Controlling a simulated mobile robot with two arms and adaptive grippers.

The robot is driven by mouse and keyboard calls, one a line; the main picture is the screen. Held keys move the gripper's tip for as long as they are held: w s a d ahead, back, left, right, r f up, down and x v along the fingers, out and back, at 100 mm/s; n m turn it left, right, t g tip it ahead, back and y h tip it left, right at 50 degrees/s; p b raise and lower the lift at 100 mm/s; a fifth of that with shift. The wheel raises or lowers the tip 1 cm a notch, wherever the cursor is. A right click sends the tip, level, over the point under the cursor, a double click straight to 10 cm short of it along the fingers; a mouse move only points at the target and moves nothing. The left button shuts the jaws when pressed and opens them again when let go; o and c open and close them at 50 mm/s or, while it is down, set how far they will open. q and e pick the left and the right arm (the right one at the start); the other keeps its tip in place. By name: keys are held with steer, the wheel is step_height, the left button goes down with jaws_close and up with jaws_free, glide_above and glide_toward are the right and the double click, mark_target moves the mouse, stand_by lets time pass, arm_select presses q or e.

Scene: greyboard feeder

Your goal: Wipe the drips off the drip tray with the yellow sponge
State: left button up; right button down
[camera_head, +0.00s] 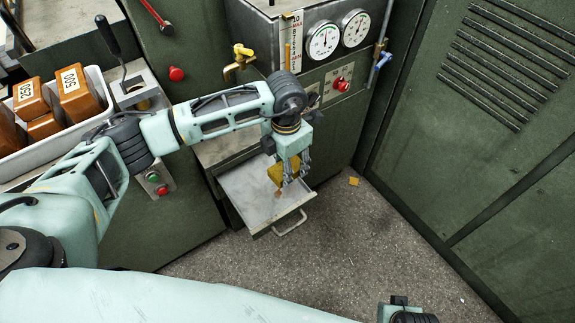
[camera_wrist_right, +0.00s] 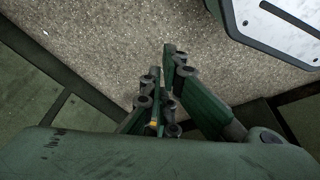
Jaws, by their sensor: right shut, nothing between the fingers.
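The drip tray (camera_head: 247,187) is a pale metal pan with a front handle, pulled out low on the green machine. My left gripper (camera_head: 293,182) points down over its right part, closed around the yellow sponge (camera_head: 274,173), which shows between and behind the fingers. The sponge is at the tray surface; whether it touches is hard to tell. A small orange-brown drip (camera_head: 278,194) shows on the tray just in front of the sponge; the fingers may hide others. My right gripper (camera_wrist_right: 167,75) is shut and empty above the floor in the right wrist view.
Gauges (camera_head: 323,41), a brass tap (camera_head: 240,62) and a red knob (camera_head: 341,85) sit above the tray. A white bin (camera_head: 48,147) with brown blocks stands at left. A green cabinet (camera_head: 480,130) is at right.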

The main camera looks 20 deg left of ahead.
arm_select(q)
steer(key=shift+r, duration=0.2)
arm_select(e)
steer(key=shift+s+f, duration=0.15)
steer(key=shift+f, duration=0.3)
